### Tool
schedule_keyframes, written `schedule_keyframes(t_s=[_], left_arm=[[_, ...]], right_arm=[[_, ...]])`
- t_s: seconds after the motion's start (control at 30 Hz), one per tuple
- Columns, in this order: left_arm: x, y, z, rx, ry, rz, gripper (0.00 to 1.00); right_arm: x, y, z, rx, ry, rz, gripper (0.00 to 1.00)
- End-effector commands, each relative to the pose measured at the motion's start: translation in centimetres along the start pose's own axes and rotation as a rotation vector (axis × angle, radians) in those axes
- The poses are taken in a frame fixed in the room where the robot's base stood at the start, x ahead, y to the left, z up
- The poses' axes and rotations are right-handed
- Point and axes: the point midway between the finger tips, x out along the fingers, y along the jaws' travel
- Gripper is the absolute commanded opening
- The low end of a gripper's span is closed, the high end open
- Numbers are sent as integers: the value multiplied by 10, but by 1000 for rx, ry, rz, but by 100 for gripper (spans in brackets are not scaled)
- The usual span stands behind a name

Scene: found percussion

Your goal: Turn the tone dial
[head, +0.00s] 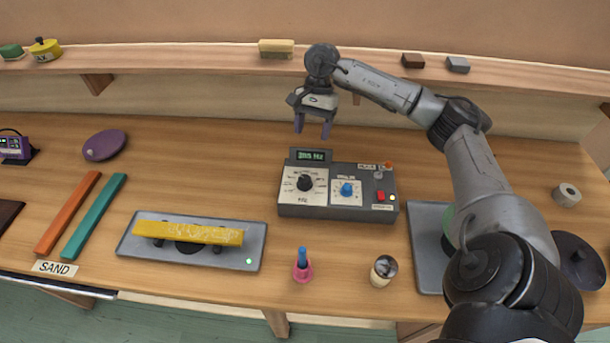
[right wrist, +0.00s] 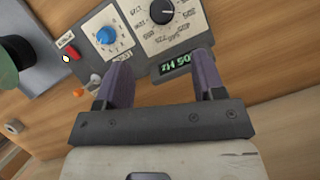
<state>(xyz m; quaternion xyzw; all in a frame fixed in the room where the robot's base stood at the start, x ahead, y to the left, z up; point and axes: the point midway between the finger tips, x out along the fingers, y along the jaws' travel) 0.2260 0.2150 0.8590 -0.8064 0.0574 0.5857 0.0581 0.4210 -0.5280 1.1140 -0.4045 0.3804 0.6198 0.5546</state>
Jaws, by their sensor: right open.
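A grey tone box (head: 336,211) sits on the bench. On its left panel is a large black dial (head: 305,182) with a printed number scale; it also shows in the right wrist view (right wrist: 162,11). Right of it is a smaller blue knob (head: 347,189), also in the right wrist view (right wrist: 105,35). A green display (head: 311,155) stands at the box's back edge and reads in Hz. My right gripper (head: 312,130) is open and empty behind and above the box, its purple fingers apart. It touches neither knob. My left gripper is out of view.
In front stand a pink-based blue stick (head: 302,267) and a small round cup (head: 383,271). A yellow bar on a grey tray (head: 257,234) lies to the left. A shelf (head: 200,60) runs behind.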

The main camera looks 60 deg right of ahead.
Motion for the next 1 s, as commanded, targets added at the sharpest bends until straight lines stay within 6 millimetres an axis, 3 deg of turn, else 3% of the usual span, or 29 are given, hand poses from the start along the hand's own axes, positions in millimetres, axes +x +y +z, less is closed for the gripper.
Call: schedule_keyframes(t_s=[0.17, 0.7, 1.0], left_arm=[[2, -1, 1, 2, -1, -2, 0], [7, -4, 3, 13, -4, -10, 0], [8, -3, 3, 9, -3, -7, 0]], right_arm=[[9, 0, 0, -52, 0, -1, 63], [101, 0, 0, -51, 0, -1, 63], [132, -1, 0, -50, 0, -4, 63]])
